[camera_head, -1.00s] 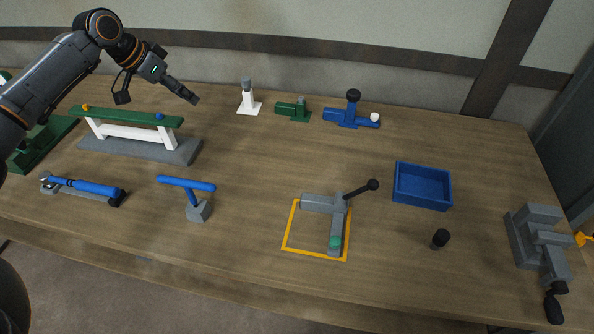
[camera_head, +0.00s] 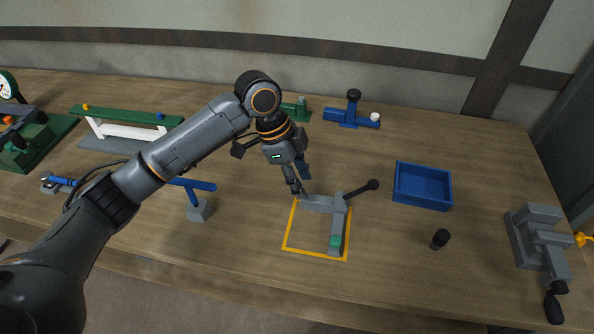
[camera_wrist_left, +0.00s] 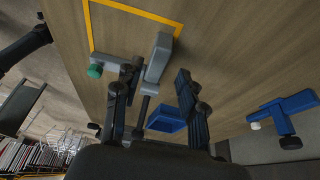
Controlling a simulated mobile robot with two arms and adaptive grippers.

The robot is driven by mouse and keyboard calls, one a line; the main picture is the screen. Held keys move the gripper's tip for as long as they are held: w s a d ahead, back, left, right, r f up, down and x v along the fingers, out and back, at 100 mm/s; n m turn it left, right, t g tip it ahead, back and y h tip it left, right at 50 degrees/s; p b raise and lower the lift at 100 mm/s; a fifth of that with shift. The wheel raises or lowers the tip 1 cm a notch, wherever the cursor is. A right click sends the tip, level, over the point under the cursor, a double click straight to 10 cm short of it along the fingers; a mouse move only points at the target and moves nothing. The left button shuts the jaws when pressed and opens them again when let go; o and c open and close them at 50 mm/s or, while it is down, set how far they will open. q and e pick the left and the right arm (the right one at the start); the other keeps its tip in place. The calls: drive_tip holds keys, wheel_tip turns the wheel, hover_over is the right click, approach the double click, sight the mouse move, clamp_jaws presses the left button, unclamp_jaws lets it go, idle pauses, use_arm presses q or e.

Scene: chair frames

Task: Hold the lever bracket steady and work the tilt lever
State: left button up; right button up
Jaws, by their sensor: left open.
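The lever bracket (camera_head: 322,203) is a grey L-shaped piece lying within a yellow outlined square on the bench. A green knob (camera_head: 335,241) sits near its front end. The tilt lever (camera_head: 361,189) is a dark rod with a black ball end, angled up to the right from the bracket's corner. My left gripper (camera_head: 301,183) is open, pointing down at the left end of the bracket's back arm. In the left wrist view the grey bracket (camera_wrist_left: 158,58) shows at and beyond the open fingers. I cannot tell whether they touch it. My right gripper is not in view.
A blue tray (camera_head: 422,186) and a black knob (camera_head: 440,239) stand right of the bracket. A grey vise (camera_head: 541,240) is at the right edge. A blue T-handled tool (camera_head: 200,208) is to the left; blue and green fixtures stand behind.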

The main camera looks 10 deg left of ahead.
sight(309, 197)
use_arm(q)
drive_tip(key=x, duration=0.6)
drive_tip(key=shift+r, duration=0.1)
clamp_jaws()
idle(1.1)
drive_tip(key=shift+o, duration=0.7)
unclamp_jaws()
clamp_jaws()
idle(0.5)
